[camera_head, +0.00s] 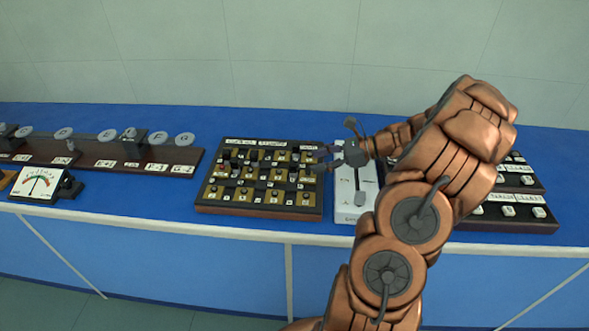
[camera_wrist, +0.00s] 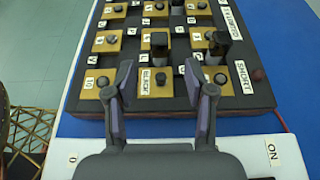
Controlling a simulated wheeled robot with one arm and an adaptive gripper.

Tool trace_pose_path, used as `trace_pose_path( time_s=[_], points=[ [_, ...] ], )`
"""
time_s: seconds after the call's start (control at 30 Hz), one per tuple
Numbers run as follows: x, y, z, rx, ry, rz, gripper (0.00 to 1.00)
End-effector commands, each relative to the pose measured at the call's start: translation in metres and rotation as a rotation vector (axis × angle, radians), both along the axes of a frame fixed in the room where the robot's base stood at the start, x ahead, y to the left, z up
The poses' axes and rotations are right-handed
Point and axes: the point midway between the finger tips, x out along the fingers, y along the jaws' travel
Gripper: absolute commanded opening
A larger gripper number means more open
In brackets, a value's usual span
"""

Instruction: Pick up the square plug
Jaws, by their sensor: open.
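A dark plug board (camera_head: 258,207) with rows of tan plates lies on the blue bench. In the wrist view, two dark plugs stand up from the board: one (camera_wrist: 159,42) looks block-shaped, the other (camera_wrist: 218,43) stands to its right. I cannot tell for certain which is the square plug. My gripper (camera_head: 316,160) is at the board's right edge in the head view. In the wrist view its fingertips (camera_wrist: 158,73) are apart, with nothing held between them. The block-shaped plug appears just beyond the gap. A tan plate with a small dark knob (camera_wrist: 160,79) shows between the fingers.
A white switch unit (camera_head: 345,207), marked ON and 0 in the wrist view (camera_wrist: 285,153), stands right of the board. Further right is a dark panel (camera_head: 508,222) of white switches, partly hidden by my arm. A meter (camera_head: 38,184) stands at left.

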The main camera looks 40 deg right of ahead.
Motion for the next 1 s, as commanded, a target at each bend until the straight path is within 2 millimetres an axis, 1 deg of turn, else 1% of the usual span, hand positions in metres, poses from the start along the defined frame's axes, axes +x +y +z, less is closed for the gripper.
trace_pose_path(
  time_s=[0.07,0.37,0.6,0.7,1.0],
  points=[
    [0.002,0.001,-0.002,0.006,0.002,-0.007,0.54],
    [0.018,0.022,-0.011,0.008,0.004,-0.001,0.54],
    [0.036,0.045,-0.022,0.005,0.003,-0.001,0.54],
    [0.042,0.051,-0.026,0.005,0.001,-0.003,0.54],
    [0.045,0.054,-0.030,0.002,0.001,-0.004,0.54]
  ],
)
